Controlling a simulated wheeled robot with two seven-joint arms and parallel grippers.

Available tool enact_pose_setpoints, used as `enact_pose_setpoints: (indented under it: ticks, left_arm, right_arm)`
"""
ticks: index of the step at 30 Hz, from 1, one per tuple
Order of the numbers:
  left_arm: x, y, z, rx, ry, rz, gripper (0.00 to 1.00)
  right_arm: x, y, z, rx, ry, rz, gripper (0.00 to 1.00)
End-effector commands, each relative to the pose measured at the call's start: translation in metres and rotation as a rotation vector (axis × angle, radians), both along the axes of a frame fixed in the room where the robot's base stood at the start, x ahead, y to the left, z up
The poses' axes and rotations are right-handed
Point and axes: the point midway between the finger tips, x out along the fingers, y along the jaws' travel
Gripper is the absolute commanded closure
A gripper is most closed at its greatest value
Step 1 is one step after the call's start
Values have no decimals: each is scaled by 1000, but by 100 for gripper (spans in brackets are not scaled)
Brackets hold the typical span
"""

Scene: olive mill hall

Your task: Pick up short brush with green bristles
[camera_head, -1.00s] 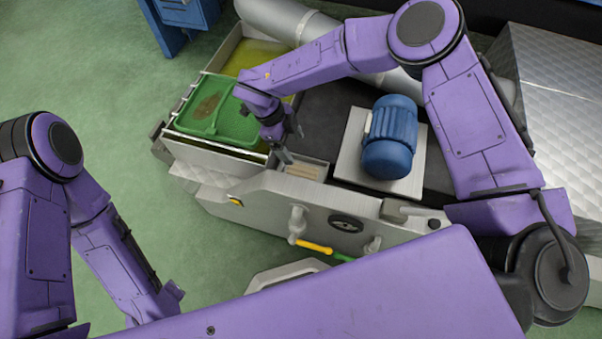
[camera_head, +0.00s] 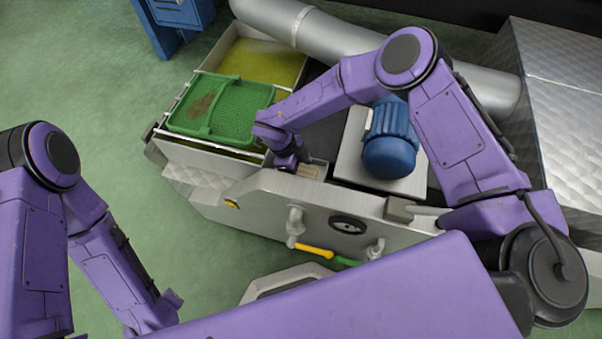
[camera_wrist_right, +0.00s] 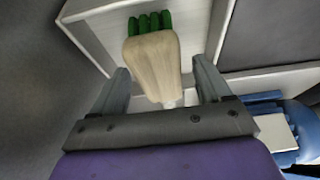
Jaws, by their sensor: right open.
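The short brush (camera_wrist_right: 153,62) shows in the right wrist view, with a pale wooden body and green bristles (camera_wrist_right: 150,22) at its far end. It lies in a small light-walled tray (camera_wrist_right: 95,12). My right gripper (camera_wrist_right: 163,82) is open, with one finger on each side of the wooden body and visible gaps between. In the head view my right gripper (camera_head: 290,163) is over the small tray on the machine's near edge, and it hides most of the brush. My left arm comes in at the left; its gripper is hidden.
A green crate (camera_head: 172,122) with dark residue sits on the machine left of my right gripper. A blue motor (camera_head: 390,140) stands to the right, also in the right wrist view (camera_wrist_right: 300,130). A pipe (camera_head: 340,40) runs behind. Valves and a yellow handle (camera_head: 314,250) are on the front.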

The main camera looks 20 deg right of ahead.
Motion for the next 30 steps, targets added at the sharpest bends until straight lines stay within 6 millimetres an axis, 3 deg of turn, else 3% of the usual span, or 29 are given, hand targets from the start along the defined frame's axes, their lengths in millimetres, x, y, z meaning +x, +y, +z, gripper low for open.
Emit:
enact_pose_setpoints:
  ticks: [24,25,30]
  left_arm:
    - [0,0,-1,0,0,0,50]
    - [0,0,-1,0,0,0,50]
    - [0,0,-1,0,0,0,50]
  right_arm:
    - [0,0,-4,0,0,0,22]
    - [0,0,-4,0,0,0,26]
    - [0,0,-4,0,0,0,81]
